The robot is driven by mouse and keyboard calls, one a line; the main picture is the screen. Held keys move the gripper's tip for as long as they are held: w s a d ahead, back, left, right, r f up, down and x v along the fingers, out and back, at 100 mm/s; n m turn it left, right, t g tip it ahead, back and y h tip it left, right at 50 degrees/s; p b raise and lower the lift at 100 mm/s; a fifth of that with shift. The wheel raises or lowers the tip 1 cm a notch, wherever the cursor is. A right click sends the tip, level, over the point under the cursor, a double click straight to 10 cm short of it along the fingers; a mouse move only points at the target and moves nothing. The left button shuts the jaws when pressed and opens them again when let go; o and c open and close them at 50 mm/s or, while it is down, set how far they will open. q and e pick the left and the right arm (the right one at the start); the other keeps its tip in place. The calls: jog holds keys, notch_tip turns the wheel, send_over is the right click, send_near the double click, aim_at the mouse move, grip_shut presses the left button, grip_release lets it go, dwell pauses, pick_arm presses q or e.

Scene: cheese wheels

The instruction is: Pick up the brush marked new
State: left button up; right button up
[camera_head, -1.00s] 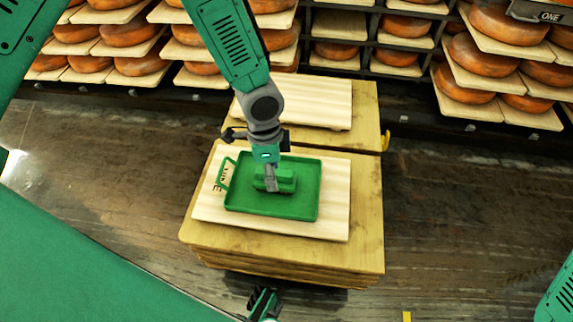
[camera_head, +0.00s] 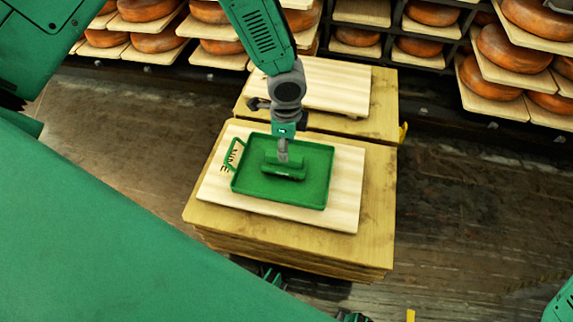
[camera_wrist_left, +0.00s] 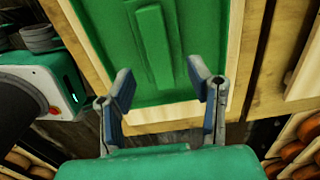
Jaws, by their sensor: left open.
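A green brush (camera_head: 286,173) lies in a green tray (camera_head: 318,190) with a raised rim and a loop handle at its left. In the left wrist view the brush (camera_wrist_left: 153,45) is a raised green block with a narrow ridge. My left gripper (camera_head: 283,157) is over the brush, pointing down. In the left wrist view its two fingers (camera_wrist_left: 160,80) are apart with nothing between them, and the brush is beyond their tips. Its exact height above the brush is unclear. No mark is readable on the brush.
The tray lies on a pale board (camera_head: 345,210) with dark, hard-to-read lettering near the handle. The board rests on a wooden stack (camera_head: 376,225). Another pale board (camera_head: 345,88) lies behind. Shelves of orange cheese wheels (camera_head: 510,45) line the back.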

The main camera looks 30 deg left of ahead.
aim_at(296, 167)
pick_arm(q)
jog(key=f, duration=0.1)
jog(key=f+b, duration=0.1)
jog(key=f, duration=0.1)
jog(key=f+b, duration=0.1)
jog(key=f, duration=0.1)
jog(key=shift+a, duration=0.4)
jog(key=shift+d+r, duration=0.1)
jog(key=shift+d, duration=0.15)
jog(key=c, duration=0.4)
grip_shut()
jog(key=shift+r, duration=0.1)
